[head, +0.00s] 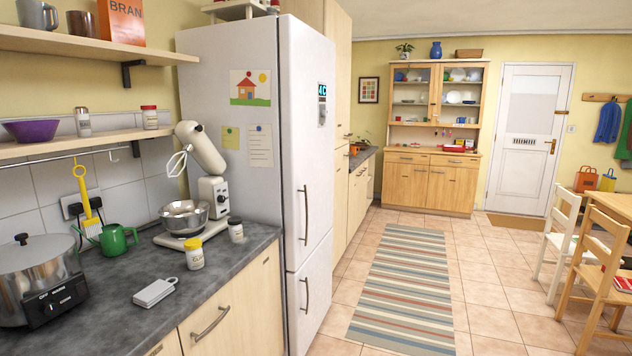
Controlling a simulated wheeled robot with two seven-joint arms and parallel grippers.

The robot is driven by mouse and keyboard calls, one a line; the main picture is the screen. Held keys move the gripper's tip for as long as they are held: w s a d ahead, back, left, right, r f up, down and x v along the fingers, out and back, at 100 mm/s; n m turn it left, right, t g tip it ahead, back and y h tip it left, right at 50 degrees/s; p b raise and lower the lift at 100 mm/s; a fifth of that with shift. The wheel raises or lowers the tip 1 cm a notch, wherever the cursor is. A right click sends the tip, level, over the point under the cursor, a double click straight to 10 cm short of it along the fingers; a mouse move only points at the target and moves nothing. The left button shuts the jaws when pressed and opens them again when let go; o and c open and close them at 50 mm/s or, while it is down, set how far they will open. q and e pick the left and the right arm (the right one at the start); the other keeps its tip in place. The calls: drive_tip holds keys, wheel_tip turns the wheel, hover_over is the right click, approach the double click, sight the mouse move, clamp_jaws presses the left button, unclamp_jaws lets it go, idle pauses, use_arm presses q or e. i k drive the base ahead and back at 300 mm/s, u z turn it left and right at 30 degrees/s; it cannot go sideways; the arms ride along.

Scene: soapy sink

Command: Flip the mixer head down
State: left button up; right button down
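A cream stand mixer (214,192) stands on the dark countertop against the fridge side, in the left part of the head view. A steel bowl (184,217) sits on the mixer's base. Neither of my grippers is in view.
Jars (195,254) stand in front of and beside the mixer. A shelf (75,142) runs above. The tiled floor with a striped rug (408,285) is open.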

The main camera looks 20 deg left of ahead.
sight(190, 133)
drive_tip(key=i, duration=2.5)
drive_tip(key=u, duration=3.4)
